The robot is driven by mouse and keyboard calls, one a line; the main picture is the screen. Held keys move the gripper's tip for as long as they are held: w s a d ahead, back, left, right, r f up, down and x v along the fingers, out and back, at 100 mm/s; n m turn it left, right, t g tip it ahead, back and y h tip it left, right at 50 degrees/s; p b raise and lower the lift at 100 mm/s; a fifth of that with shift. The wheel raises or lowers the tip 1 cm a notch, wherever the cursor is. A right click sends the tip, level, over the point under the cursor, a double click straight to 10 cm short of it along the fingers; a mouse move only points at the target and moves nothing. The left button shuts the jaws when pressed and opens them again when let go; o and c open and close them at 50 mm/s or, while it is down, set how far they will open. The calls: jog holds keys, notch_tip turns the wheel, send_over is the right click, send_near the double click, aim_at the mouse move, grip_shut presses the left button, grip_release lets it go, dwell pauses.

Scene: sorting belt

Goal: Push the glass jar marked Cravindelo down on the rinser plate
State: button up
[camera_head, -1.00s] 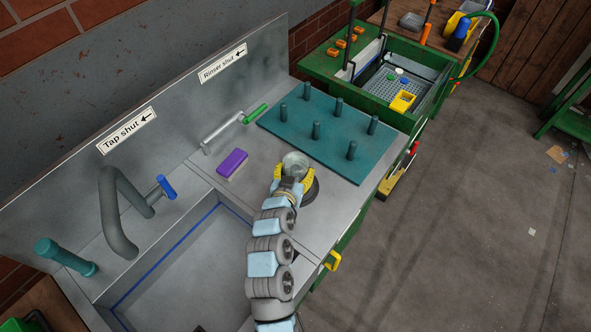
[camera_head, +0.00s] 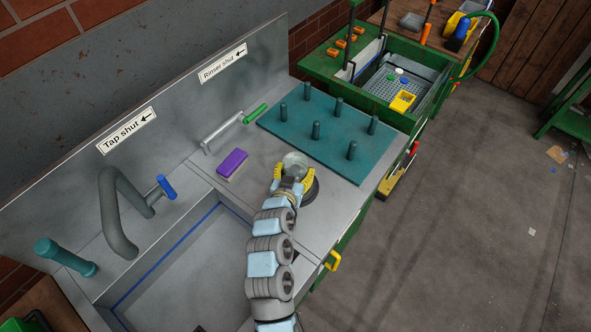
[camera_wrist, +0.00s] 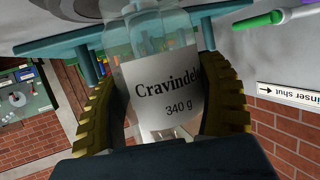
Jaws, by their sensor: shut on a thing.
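The glass jar marked Cravindelo (camera_wrist: 165,85) is clear, with a white label reading "Cravindelo 340 g". In the head view the jar (camera_head: 295,163) shows between the yellow fingers of my gripper (camera_head: 293,178). In the wrist view my gripper (camera_wrist: 165,110) has its ribbed fingers on both sides of the jar, shut on it. The dark round rinser plate (camera_head: 311,191) lies below and right of the jar, partly hidden by my gripper. I cannot tell whether the jar touches the plate.
A teal peg board (camera_head: 330,133) with several upright pegs lies behind the jar. A purple sponge or brush (camera_head: 232,164) lies to the left.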

aim_at(295, 162)
dwell(0.3)
jog(key=shift+r+p, duration=1.5)
jog(key=shift+r, duration=2.05)
